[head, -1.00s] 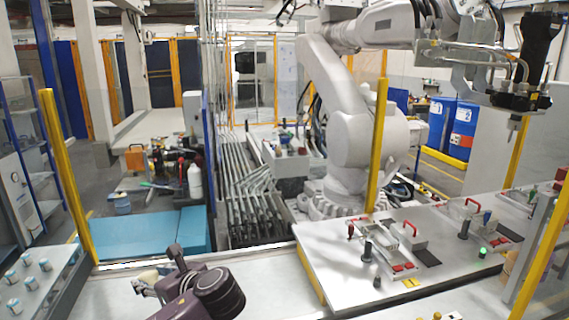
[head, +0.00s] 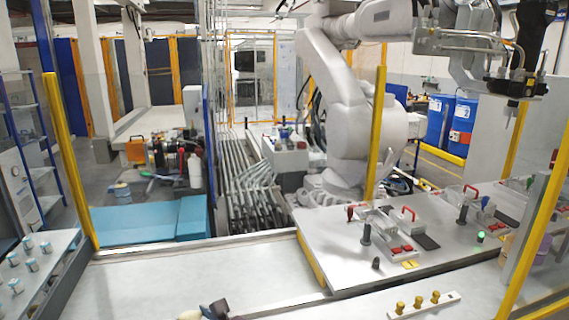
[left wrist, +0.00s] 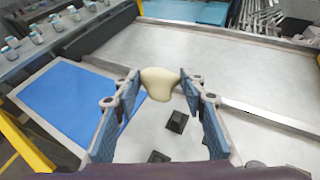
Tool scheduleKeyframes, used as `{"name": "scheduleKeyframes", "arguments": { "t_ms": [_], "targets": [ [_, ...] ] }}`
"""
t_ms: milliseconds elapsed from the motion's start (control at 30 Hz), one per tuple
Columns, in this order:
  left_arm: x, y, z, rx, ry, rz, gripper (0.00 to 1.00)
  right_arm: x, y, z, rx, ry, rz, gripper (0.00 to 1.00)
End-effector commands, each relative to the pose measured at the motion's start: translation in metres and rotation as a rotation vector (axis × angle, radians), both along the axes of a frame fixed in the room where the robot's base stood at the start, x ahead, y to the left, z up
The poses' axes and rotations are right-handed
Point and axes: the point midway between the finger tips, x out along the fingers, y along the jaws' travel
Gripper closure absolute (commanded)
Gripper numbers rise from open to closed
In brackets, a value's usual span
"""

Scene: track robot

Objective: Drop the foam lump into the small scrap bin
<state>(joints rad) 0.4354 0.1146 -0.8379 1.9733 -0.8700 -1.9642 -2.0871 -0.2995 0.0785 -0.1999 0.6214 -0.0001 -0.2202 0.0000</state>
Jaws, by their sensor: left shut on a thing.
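The foam lump (left wrist: 160,82) is pale cream and rounded. In the left wrist view it sits between the fingertips of my left gripper (left wrist: 161,88), which is shut on it and holds it over the light grey tabletop (left wrist: 250,60). In the head view only a tip of my left gripper (head: 214,311) shows at the bottom edge, with a bit of the pale lump (head: 189,315) beside it. My right gripper is in neither view. I cannot make out the small scrap bin.
A raised panel (head: 335,255) with handles and buttons stands to the right. A strip with yellow knobs (head: 425,306) lies in front. Yellow posts (head: 68,160) flank the table.

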Motion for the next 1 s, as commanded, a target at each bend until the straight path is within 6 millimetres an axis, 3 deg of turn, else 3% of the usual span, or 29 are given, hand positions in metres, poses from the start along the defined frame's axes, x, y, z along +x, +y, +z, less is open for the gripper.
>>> {"name": "scheduleKeyframes", "arguments": {
  "t_ms": [33, 200, 400, 567, 1000],
  "targets": [
    [-0.019, -0.010, -0.016, -0.014, 0.009, -0.004, 0.74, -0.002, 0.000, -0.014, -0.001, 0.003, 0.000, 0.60],
    [-0.069, -0.012, -0.024, -0.011, 0.009, 0.042, 0.74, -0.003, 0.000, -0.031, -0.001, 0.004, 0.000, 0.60],
    [-0.107, 0.001, -0.025, -0.003, 0.005, 0.112, 0.74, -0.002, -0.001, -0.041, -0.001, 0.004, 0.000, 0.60],
    [-0.118, 0.006, -0.024, 0.000, 0.003, 0.138, 0.74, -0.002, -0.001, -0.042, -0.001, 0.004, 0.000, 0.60],
    [-0.118, 0.007, -0.023, 0.001, 0.001, 0.139, 0.74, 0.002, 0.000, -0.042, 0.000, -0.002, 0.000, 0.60]
  ]
}}
